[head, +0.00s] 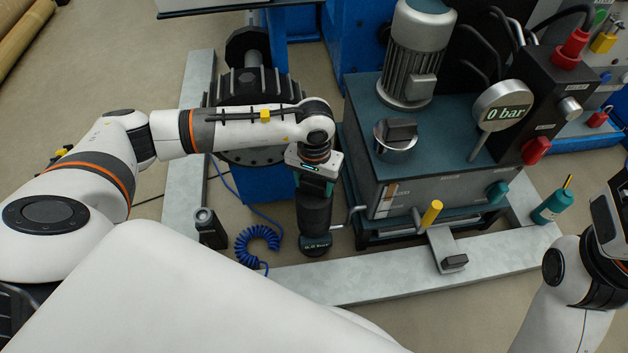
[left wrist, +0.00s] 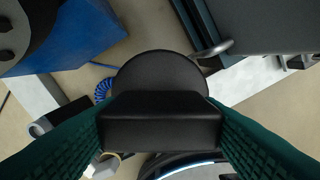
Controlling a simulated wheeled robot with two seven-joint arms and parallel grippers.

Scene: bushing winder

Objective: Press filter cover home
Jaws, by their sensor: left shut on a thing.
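The filter cover (head: 397,131) appears to be the dark block handle on a round silver housing on the teal tank top. I cannot tell whether it is fully seated. My left gripper (head: 314,178) is away from it, left of the tank and pointing down. It is shut on a dark cylinder (head: 315,222) with a small label low on its side. In the left wrist view the cylinder's black block grip (left wrist: 160,120) sits between my green fingers, with a round black body beyond. Its lower end is near the floor; contact is unclear.
The tank (head: 430,190) carries a motor (head: 418,50), a gauge reading 0 bar (head: 503,106) and a control box. A yellow-handled lever (head: 430,214) sticks out in front. A pale floor frame (head: 380,282), blue coiled hose (head: 258,245) and teal bottle (head: 553,203) are nearby.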

